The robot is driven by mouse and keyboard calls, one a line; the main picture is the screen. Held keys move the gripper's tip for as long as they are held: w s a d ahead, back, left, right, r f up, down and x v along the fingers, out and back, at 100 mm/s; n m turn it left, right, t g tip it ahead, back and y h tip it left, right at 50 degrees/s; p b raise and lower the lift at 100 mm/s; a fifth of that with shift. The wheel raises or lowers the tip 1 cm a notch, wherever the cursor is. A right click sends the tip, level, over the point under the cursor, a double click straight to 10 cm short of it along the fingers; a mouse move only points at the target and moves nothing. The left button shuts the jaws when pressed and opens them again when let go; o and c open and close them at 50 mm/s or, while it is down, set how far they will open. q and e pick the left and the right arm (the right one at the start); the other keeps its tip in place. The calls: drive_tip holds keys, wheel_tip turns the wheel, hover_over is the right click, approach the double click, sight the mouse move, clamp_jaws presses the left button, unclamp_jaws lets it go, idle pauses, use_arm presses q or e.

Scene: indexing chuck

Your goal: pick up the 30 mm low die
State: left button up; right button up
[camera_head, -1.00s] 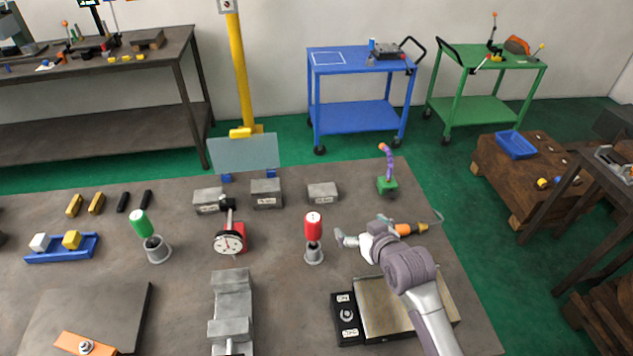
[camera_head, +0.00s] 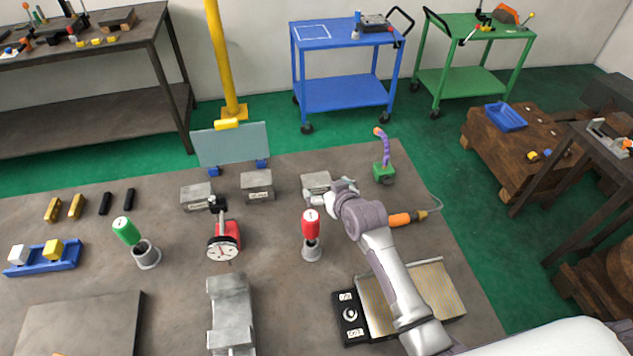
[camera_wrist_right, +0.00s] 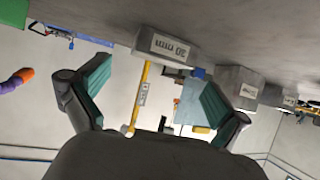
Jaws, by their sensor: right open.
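Three grey labelled blocks stand in a row at the back of the bench: a left one (camera_head: 197,197), a middle one (camera_head: 257,184) and a right one (camera_head: 315,181). The labels are too small to tell which is the 30 mm low die. My right gripper (camera_head: 328,194) is at the right block, partly covering its front and right side. In the right wrist view, which looks upside down, the gripper (camera_wrist_right: 155,88) is open and empty. The nearest block (camera_wrist_right: 165,44) shows beyond the fingers, toward the bench surface. My left gripper is out of view.
A red-handled tool in a grey holder (camera_head: 311,235) stands close to my right forearm. A green base with a purple hose (camera_head: 384,172) and an orange-handled tool (camera_head: 402,219) lie to the right. Bench front centre holds a grey stepped block (camera_head: 231,312).

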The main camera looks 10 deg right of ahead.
sight(318, 181)
drive_tip(key=shift+p+x, duration=0.45)
drive_tip(key=shift+x, duration=2.4)
drive_tip(key=shift+f, duration=0.1)
drive_tip(key=shift+s, duration=0.1)
drive_tip(key=shift+c, duration=0.2)
drive_tip(key=c, duration=1.6)
